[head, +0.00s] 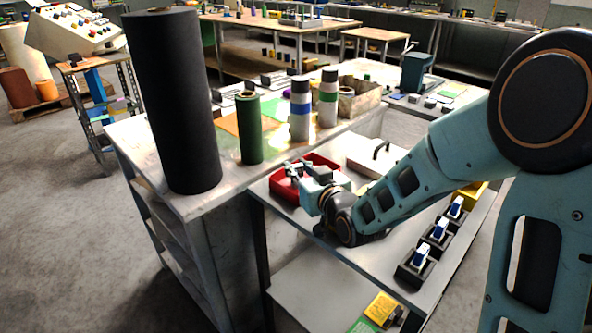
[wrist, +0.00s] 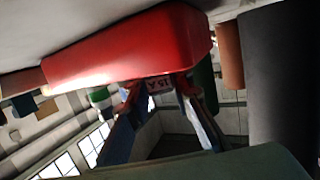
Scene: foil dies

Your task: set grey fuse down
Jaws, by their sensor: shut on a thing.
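My gripper (head: 295,171) is at the red tray (head: 322,160) on the grey bench, over its near left part. In the wrist view, the gripper (wrist: 160,92) is shut on a small grey fuse (wrist: 158,87) marked "15 A". The fuse sits between the fingertips, close against the red tray wall (wrist: 130,50) in that picture. Most of the fuse is hidden by the fingers and the tray. I cannot tell whether it touches the tray. In the head view, the fuse cannot be made out.
Several black holders with blue-and-white pieces (head: 438,229) line the bench's right side. A pale box with a dark handle (head: 379,154) lies behind the tray. A tall black roll (head: 172,100) and a green cylinder (head: 249,128) stand on the higher bench at left.

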